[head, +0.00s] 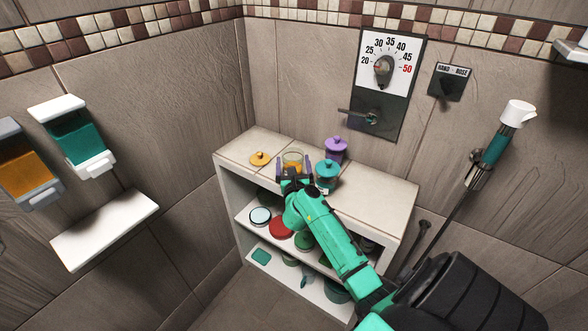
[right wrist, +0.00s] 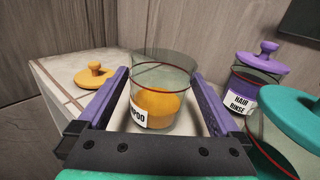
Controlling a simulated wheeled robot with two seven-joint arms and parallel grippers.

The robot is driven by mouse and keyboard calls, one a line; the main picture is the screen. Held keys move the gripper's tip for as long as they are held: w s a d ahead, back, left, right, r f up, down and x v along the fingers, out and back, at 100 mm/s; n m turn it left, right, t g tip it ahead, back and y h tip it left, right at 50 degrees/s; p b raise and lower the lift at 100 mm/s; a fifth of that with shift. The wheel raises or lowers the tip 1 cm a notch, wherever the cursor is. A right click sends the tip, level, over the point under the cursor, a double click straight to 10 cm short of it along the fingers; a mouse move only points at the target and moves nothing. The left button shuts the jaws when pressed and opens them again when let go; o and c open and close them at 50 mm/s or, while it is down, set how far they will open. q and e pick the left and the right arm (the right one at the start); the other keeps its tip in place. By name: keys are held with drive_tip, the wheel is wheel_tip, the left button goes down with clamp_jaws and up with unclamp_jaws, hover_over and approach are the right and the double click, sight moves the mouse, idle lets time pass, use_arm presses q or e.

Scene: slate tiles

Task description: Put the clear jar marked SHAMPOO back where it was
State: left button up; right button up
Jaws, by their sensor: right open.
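The clear jar marked SHAMPOO (right wrist: 160,80) stands upright and lidless on the shelf unit's top, with orange contents; part of its label shows. It also shows in the head view (head: 293,158). My right gripper (head: 293,172) is open, its two purple fingers on either side of the jar in the right wrist view (right wrist: 165,88). I cannot tell whether the fingers touch the glass. A yellow lid with a knob (right wrist: 94,75) lies left of the jar, also in the head view (head: 259,158). My left gripper is not in view.
A purple-lidded jar marked HAIR RINSE (right wrist: 255,80) and a teal-lidded jar (head: 327,173) stand close right of the SHAMPOO jar. The shelf unit (head: 385,193) has free top space at right; its lower shelves hold several items. Dispensers (head: 80,135) hang on the left wall.

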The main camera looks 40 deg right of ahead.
drive_tip(key=b+v, duration=0.1)
drive_tip(key=v, duration=1.1)
drive_tip(key=w+a+f+n+t+y, duration=0.1)
drive_tip(key=a+n+t+y, duration=0.15)
drive_tip(key=n, duration=0.55)
drive_tip(key=w+a+f+n+t+y, duration=0.1)
drive_tip(key=w+a+n+t+y, duration=0.2)
drive_tip(key=n, duration=0.5)
drive_tip(key=s+a+f+n+g+y, duration=0.2)
drive_tip(key=a+f+n+y, duration=0.1)
drive_tip(key=f+n, duration=0.5)
drive_tip(key=s+a+f+n+g+y, duration=0.2)
drive_tip(key=a+f+n+g, duration=0.15)
drive_tip(key=f+n, duration=0.45)
drive_tip(key=s+a+f+n+g+y, duration=0.1)
drive_tip(key=s+f+n+g, duration=0.2)
drive_tip(key=s+f, duration=0.45)
drive_tip(key=s+f+n+g, duration=0.2)
drive_tip(key=s+f, duration=0.3)
drive_tip(key=f, duration=0.6)
drive_tip(key=s+d+f+n+g, duration=0.1)
drive_tip(key=s+f+n+g, duration=0.3)
drive_tip(key=s, duration=0.8)
drive_tip(key=s+d+f+n+g, duration=0.1)
drive_tip(key=s+f+n+g, duration=0.3)
drive_tip(key=s+f, duration=0.3)
drive_tip(key=s, duration=0.5)
drive_tip(key=shift+h, duration=0.35)
drive_tip(key=shift+d, duration=0.15)
